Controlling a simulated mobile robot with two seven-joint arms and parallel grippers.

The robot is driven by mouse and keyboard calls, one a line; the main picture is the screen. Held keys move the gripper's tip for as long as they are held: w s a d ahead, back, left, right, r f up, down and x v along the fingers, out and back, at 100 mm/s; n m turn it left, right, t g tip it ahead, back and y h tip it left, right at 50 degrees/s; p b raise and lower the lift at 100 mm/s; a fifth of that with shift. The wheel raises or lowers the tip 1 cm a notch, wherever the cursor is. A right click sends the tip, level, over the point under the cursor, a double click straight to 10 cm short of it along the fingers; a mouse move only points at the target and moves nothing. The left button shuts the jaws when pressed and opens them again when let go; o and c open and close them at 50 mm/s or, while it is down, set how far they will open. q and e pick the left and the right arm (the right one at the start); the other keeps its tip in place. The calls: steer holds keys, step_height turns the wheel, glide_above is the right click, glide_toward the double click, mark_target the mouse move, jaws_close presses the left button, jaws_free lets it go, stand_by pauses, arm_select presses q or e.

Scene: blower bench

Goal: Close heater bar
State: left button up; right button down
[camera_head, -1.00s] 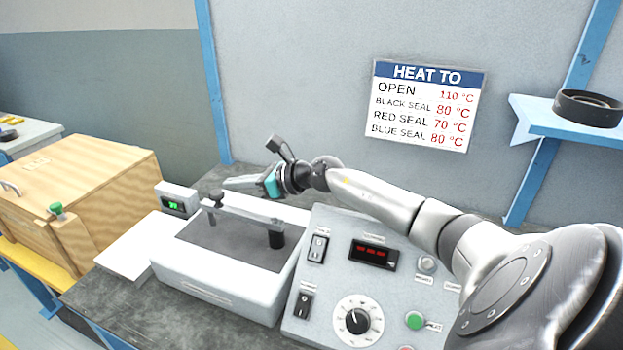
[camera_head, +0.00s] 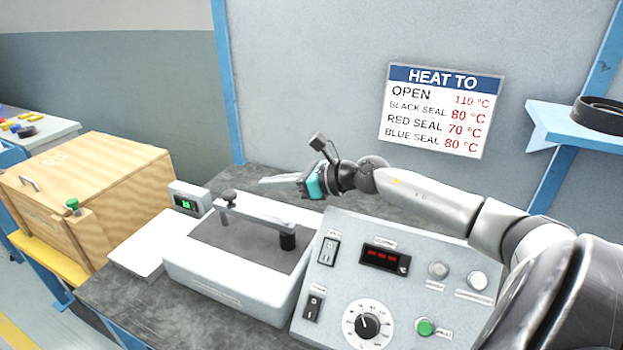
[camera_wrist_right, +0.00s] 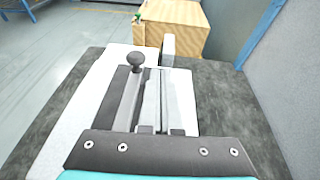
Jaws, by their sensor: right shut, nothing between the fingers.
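The heater bar (camera_head: 255,218) is a grey bar over the dark top plate (camera_head: 228,240) of a white box (camera_head: 215,281). A black knob (camera_head: 229,197) stands at its left end and a black cylinder (camera_head: 288,240) at its right end. My right gripper (camera_head: 262,181) is shut and empty, held behind the bar and apart from it in the head view. In the right wrist view the pale fingers (camera_wrist_right: 165,100) run alongside the bar (camera_wrist_right: 128,100), with the knob (camera_wrist_right: 136,62) left of the fingertips. My left gripper is not in view.
A control panel (camera_head: 340,272) with switches and a dial stands right of the box. A wooden box (camera_head: 95,190) stands further left. A wall shelf (camera_head: 560,125) is at the right.

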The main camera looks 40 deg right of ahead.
steer(key=p+v, duration=0.1)
steer(key=v, duration=0.8)
steer(key=shift+p, duration=0.4)
